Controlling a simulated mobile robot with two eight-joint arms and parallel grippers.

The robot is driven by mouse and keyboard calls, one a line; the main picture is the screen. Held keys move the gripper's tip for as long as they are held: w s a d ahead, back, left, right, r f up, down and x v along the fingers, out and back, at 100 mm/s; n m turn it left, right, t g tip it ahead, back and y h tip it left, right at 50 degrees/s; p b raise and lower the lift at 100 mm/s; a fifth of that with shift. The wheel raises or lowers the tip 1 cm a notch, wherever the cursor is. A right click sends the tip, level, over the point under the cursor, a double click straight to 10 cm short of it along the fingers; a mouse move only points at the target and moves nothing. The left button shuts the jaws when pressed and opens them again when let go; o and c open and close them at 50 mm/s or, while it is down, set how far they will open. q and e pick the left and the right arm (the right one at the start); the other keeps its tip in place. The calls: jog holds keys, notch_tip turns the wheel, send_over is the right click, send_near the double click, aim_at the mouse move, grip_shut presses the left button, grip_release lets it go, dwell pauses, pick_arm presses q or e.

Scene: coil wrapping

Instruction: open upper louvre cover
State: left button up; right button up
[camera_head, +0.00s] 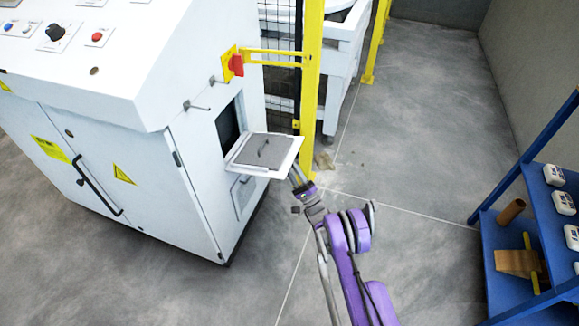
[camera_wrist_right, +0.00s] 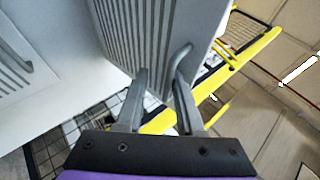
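The upper louvre cover (camera_head: 284,158) stands swung out from the white cabinet (camera_head: 190,155), with a dark opening (camera_head: 228,125) behind it. Its face with a dark handle shows upward in the head view. My right gripper (camera_head: 297,176) is at the cover's near right edge, its tips partly hidden. My left gripper is out of view.
The lower cover (camera_head: 241,196) lies flat in the cabinet side. A yellow post (camera_head: 312,85) with mesh stands behind the open cover. A red switch (camera_head: 236,65) is above. A blue shelf (camera_head: 510,235) stands right; the floor between is clear.

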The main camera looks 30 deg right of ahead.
jog(key=shift+s, duration=0.1)
jog(key=v, duration=1)
jog(key=shift+s+f, duration=0.25)
jog(key=shift+d, duration=0.1)
